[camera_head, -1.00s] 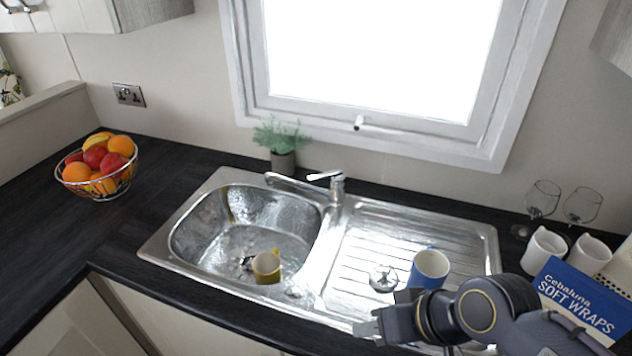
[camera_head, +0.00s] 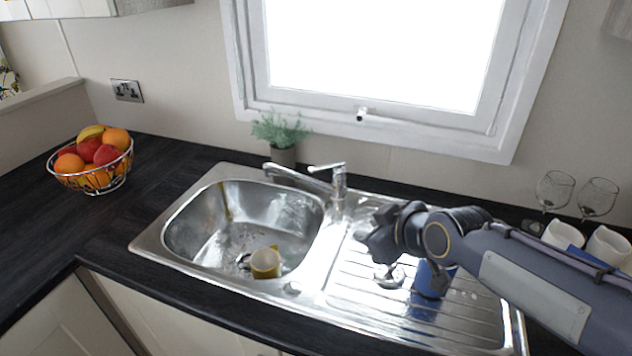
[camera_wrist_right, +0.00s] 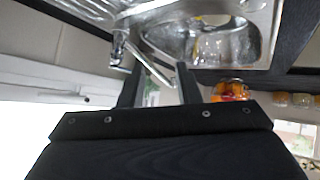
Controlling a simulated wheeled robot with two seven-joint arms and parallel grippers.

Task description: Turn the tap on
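The chrome tap (camera_head: 339,190) stands behind the sink, its spout reaching left over the basin. Its lever (camera_head: 325,168) sits on top and points left. The tap also shows in the wrist view (camera_wrist_right: 118,46), upside down, just beyond the fingers. My right gripper (camera_head: 368,242) is over the drainer, in front and to the right of the tap, apart from it in the head view. In the wrist view the two fingers of my right gripper (camera_wrist_right: 158,82) are spread, with nothing held between them. My left gripper is out of view.
A yellow mug (camera_head: 265,263) lies in the sink basin (camera_head: 215,245). A blue mug (camera_head: 432,279) on the drainer is partly hidden by my right arm. A plant (camera_head: 281,138) stands behind the tap. Glasses and white mugs stand at right, a fruit bowl (camera_head: 93,164) at left.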

